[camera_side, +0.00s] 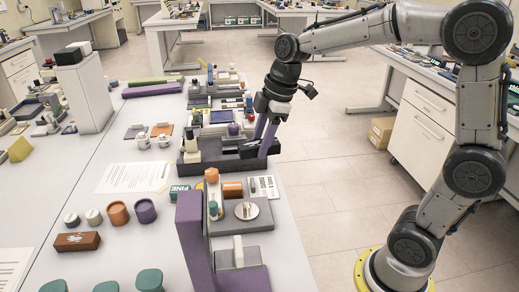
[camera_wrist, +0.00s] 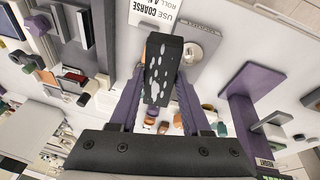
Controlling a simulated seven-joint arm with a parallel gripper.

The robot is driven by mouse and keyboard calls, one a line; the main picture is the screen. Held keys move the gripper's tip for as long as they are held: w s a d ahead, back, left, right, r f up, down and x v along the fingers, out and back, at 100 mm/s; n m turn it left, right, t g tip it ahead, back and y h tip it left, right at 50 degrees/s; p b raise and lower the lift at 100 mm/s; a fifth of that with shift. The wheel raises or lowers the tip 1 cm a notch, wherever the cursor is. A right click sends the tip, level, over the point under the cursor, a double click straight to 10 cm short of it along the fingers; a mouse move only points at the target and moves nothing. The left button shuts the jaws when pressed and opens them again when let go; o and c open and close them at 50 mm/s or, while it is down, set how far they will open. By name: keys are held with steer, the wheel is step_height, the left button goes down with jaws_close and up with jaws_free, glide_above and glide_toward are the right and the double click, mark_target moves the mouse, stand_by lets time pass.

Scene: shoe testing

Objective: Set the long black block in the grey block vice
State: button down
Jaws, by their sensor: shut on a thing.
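The long black block (camera_wrist: 163,68) is between the purple fingers of my gripper (camera_wrist: 159,105) in the wrist view. Pale specks mark its face, and its far end sticks out past the fingertips. In the side view my gripper (camera_side: 264,142) is shut on the block, low at the right edge of the bench. A dark grey fixture (camera_side: 207,166) with a pale upright post lies just left of the block and looks like the vice. I cannot tell for sure that it is the vice, or whether the block touches it.
A purple upright stand (camera_side: 191,243) and a dark plate with a round metal dish (camera_side: 246,210) are nearer the camera. A white paper (camera_side: 134,178) lies to the left. Cups and small blocks stand in front. Bare bench shows around the paper.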

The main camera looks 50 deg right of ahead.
steer(key=w+d+r, duration=0.1)
steer(key=w+d, duration=0.2)
steer(key=w, duration=0.3)
steer(key=w+d+r, duration=0.1)
steer(key=w+d, duration=0.2)
steer(key=w, duration=0.4)
steer(key=w+d+f+m, duration=0.1)
steer(key=w+d+f, duration=0.4)
steer(key=shift+d, duration=0.3)
steer(key=shift+m, duration=0.3)
steer(key=shift+f, duration=2.95)
steer(key=shift+f, duration=0.8)
